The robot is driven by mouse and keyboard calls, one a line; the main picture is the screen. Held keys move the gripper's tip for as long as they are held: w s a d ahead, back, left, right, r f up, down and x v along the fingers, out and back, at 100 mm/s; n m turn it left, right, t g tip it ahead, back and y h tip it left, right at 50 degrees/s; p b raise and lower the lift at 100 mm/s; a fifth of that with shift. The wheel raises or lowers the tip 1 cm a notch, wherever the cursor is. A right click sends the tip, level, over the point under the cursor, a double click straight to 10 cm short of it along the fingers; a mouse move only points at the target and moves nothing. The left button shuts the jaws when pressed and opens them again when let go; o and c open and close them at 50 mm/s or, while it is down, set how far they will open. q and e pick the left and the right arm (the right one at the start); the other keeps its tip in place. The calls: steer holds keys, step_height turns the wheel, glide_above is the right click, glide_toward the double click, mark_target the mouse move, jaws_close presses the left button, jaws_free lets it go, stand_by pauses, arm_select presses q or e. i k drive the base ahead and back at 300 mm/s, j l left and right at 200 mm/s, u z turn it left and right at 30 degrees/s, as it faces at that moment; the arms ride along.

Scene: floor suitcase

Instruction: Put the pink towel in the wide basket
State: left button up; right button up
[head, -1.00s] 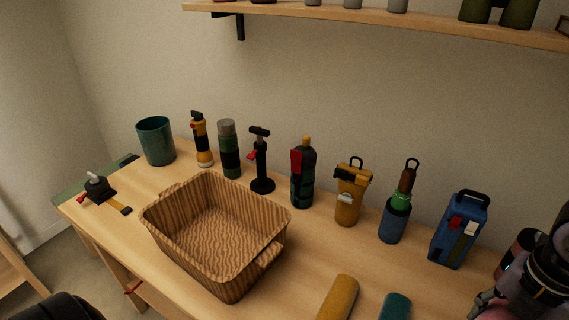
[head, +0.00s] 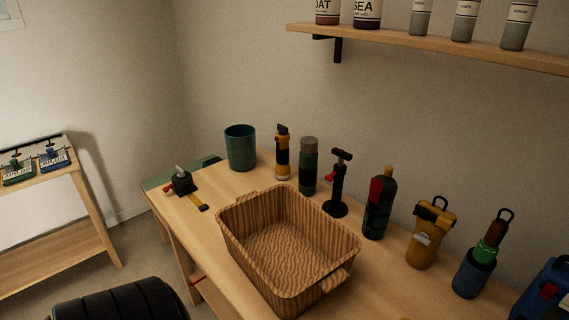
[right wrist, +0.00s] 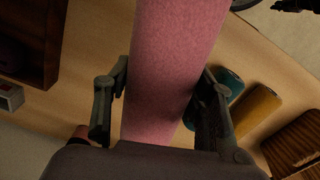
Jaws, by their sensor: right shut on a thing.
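The wide basket (head: 232,238) is a brown, wood-patterned open box with side handles, standing on the workbench in the head view. It looks empty. The pink towel (right wrist: 172,65) is a long roll in the right wrist view. My right gripper (right wrist: 163,95) is shut on the pink towel, with one finger on each side of it. The head view shows neither gripper nor the towel.
Behind the basket stand a teal cup (head: 241,148), a flashlight (head: 282,152), a pump (head: 339,185) and several bottles. A clamp (head: 182,182) lies at the left. A teal roll (right wrist: 222,86) and a yellow roll (right wrist: 256,110) lie beside the towel. A shelf (head: 430,42) hangs above.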

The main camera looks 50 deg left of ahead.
mark_target(289, 258)
steer(key=k+j, duration=0.3)
steer(key=k, duration=0.15)
steer(key=k+j+u, duration=0.1)
steer(key=k+j, duration=0.2)
steer(key=j+u, duration=0.1)
steer(key=u, duration=0.25)
steer(key=i+j+u, duration=0.1)
steer(key=u, duration=0.3)
steer(key=i+u, duration=0.15)
steer(key=u, duration=0.2)
steer(key=i, duration=0.55)
